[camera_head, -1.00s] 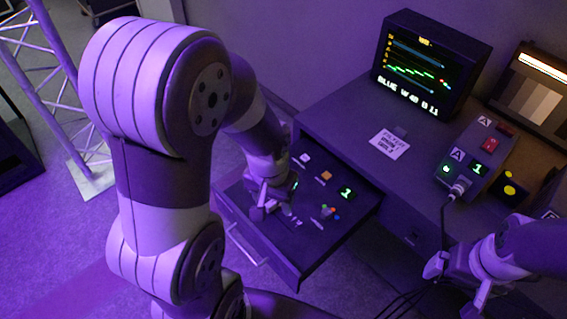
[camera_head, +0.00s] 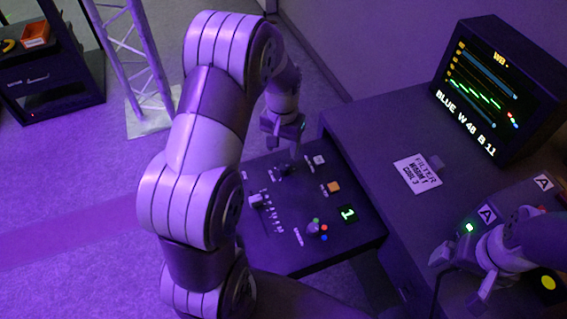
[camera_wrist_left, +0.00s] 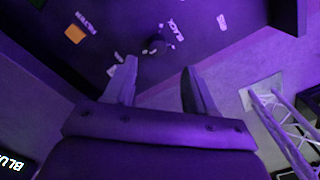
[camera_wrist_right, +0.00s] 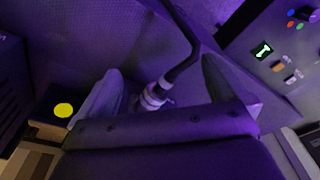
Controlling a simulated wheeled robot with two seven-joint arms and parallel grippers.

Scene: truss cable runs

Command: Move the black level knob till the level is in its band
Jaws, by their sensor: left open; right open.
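The black level knob (camera_head: 289,169) is a small dark knob on the pulled-out drawer panel (camera_head: 270,225). In the left wrist view the knob (camera_wrist_left: 155,44) sits beside a label that seems to read BLACK, ahead of the fingertips. My left gripper (camera_head: 292,145) is open and empty, just above and behind the knob, apart from it. The monitor (camera_head: 500,85) shows green traces and the text BLUE W 48 B 11, though the digits are small. My right gripper (camera_head: 460,275) is open by the desk unit; a cable plug (camera_wrist_right: 152,97) shows between its fingers in the right wrist view.
A paper label (camera_head: 417,173) lies on the desk. A truss (camera_head: 143,70) stands behind left.

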